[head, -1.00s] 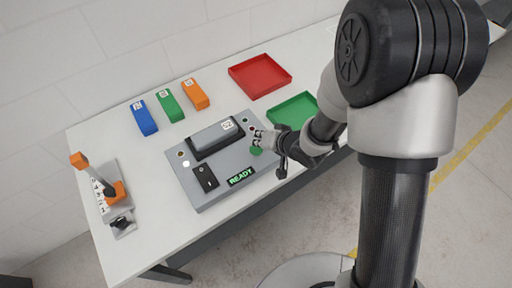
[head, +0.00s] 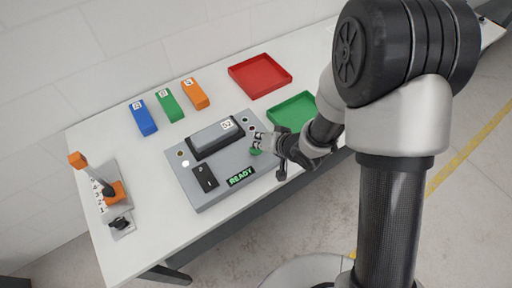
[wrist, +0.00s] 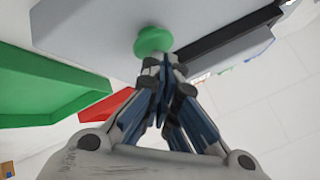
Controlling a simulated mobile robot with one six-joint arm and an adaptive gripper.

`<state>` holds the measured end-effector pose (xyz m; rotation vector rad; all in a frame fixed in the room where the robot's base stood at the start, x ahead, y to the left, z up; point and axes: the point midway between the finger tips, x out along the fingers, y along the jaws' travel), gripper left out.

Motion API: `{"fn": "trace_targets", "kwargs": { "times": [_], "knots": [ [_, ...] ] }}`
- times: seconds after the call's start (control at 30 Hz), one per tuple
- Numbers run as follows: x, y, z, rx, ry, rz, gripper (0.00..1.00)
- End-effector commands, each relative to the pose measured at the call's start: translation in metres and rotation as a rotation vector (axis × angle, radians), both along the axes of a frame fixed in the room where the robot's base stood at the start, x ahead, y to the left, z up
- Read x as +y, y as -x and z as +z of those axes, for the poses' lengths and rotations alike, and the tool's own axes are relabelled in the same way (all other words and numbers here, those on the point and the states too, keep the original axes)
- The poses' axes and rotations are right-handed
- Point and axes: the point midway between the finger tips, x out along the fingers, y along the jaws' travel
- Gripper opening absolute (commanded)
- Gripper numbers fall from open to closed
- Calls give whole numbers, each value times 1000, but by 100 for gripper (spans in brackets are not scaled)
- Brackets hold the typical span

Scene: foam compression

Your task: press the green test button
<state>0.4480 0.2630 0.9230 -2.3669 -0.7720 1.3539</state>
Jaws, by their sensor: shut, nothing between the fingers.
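The green test button (head: 255,152) is a round mushroom cap on the right part of the grey test machine (head: 212,200). It also shows in the wrist view (wrist: 153,40), at the top just beyond my fingertips. My gripper (head: 259,141) is shut and empty, with its fingertips right at the button. In the wrist view the closed fingertips (wrist: 163,64) overlap the button's near edge. I cannot tell whether they touch it. The machine's display (head: 241,177) reads READY in green.
A black switch (head: 204,179) and a dark-framed grey block (head: 215,136) are on the machine. Blue (head: 143,118), green (head: 169,106) and orange (head: 195,94) blocks stand behind. Red (head: 260,76) and green (head: 293,111) trays lie behind and right.

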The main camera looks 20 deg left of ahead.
Motion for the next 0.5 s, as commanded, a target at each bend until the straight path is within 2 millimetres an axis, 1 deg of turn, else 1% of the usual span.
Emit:
{"fn": "trace_targets", "kwargs": {
  "times": [0.5],
  "knots": [
    [0,0,-6,1,1,0,0]
  ]
}}
